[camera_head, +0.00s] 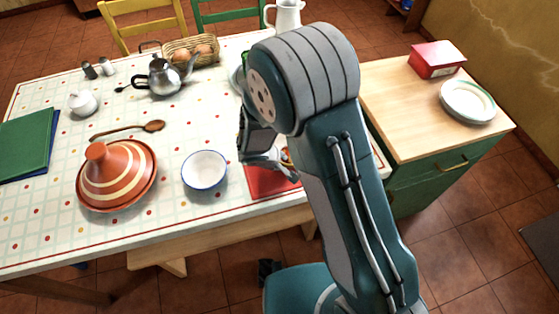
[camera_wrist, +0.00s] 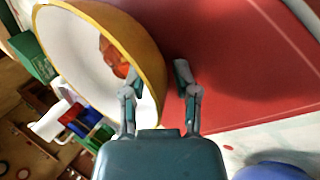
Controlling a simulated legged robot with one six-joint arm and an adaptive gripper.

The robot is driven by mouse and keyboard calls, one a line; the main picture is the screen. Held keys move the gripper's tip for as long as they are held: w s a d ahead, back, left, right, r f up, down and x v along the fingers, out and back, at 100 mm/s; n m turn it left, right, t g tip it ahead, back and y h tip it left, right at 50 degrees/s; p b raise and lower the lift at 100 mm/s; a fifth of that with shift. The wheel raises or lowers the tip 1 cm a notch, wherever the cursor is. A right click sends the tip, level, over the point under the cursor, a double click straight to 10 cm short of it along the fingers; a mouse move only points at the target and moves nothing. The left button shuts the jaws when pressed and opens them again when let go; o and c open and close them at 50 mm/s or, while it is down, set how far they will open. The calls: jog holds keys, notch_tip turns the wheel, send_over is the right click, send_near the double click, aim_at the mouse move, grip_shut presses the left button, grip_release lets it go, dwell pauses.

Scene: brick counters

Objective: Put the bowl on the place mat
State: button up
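A bowl with an ochre outside and white inside (camera_wrist: 72,55) fills the upper left of the wrist view. Its wall lies between the fingers of my gripper (camera_wrist: 158,72), one inside the bowl and one outside. I cannot tell whether both fingers touch the wall. An orange-red thing (camera_wrist: 108,58) shows in the bowl. The red place mat (camera_wrist: 262,65) is beyond the outer finger, with a shadow on it. In the head view the mat (camera_head: 262,183) lies at the table's front right, mostly hidden by my arm. I cannot tell whether the bowl rests on it.
A white bowl with blue rim (camera_head: 205,169) stands left of the mat, and a striped tagine (camera_head: 117,177) further left. A teapot (camera_head: 164,77), egg basket (camera_head: 205,56) and white pitcher (camera_head: 287,16) stand behind. A green cabinet (camera_head: 405,185) is to the right.

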jog(key=shift+d, duration=0.1)
jog(key=shift+r, duration=0.15)
jog(key=v, duration=1.2)
jog(key=shift+d, duration=0.1)
jog(key=s+d+r+m+y, duration=0.1)
jog(key=s+d+r+m, duration=0.3)
jog(key=d+r, duration=0.85)
jog(key=s+d+r+m+y, duration=0.1)
jog(key=s+d+r+m, duration=0.1)
jog(key=s+d+r, duration=0.1)
jog(key=s+d+r+m+t+y, duration=0.1)
jog(key=s+d+r+m+y, duration=0.1)
jog(key=s+r, duration=0.3)
jog(key=s+d+m, duration=0.1)
jog(key=s, duration=0.2)
jog(key=shift+r+m, duration=0.3)
jog(key=shift+r, duration=0.05)
